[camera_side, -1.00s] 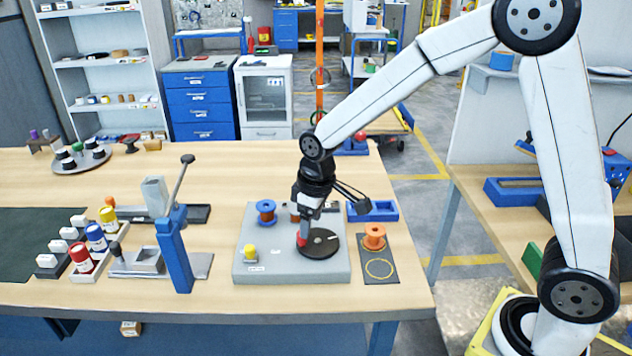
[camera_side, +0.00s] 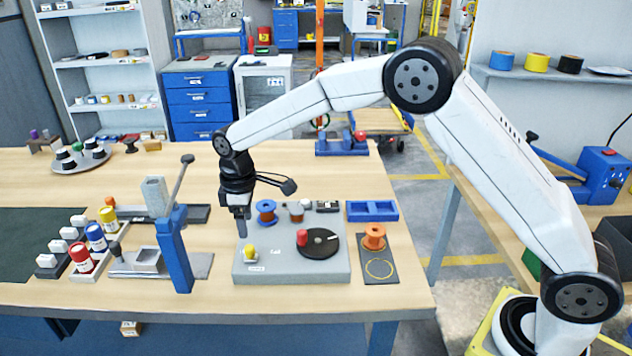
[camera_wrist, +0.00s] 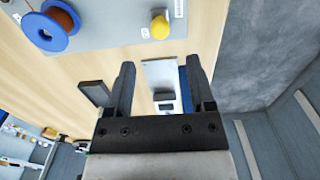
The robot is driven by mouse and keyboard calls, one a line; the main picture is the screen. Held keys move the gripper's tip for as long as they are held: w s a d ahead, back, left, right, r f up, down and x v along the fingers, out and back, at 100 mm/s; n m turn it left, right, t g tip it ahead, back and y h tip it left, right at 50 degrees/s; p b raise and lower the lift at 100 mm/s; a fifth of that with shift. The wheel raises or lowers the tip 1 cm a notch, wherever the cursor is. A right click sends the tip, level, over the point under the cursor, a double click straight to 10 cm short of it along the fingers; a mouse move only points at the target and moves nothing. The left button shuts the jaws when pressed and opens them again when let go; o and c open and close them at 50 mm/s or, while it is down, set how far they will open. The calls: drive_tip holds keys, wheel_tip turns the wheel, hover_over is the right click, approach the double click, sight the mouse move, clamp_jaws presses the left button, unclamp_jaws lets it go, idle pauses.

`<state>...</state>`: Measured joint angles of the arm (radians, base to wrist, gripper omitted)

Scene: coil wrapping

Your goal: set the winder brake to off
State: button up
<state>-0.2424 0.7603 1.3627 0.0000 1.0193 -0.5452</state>
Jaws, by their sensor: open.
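The winder is a grey base (camera_side: 290,268) with a black disc (camera_side: 320,244) carrying a red knob (camera_side: 302,237). A small yellow knob (camera_side: 249,251) stands at the base's front left on a pale labelled plate. I take it for the brake, but I cannot read its setting. My gripper (camera_side: 241,230) points down just above and slightly left of the yellow knob in the side view, apart from it. In the wrist view the yellow knob (camera_wrist: 160,27) lies beyond the fingertips, and my gripper (camera_wrist: 163,68) is open with nothing held between its fingers.
A blue-flanged copper spool (camera_side: 266,211) stands at the base's back left. An orange spool (camera_side: 374,236) sits on a dark mat to the right. A blue upright post (camera_side: 174,255) with a lever stands left of my gripper. Table wood is bare between post and base.

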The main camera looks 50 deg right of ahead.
sight(249, 246)
drive_tip(key=shift+f, duration=0.1)
drive_tip(key=shift+f, duration=3.8)
clamp_jaws()
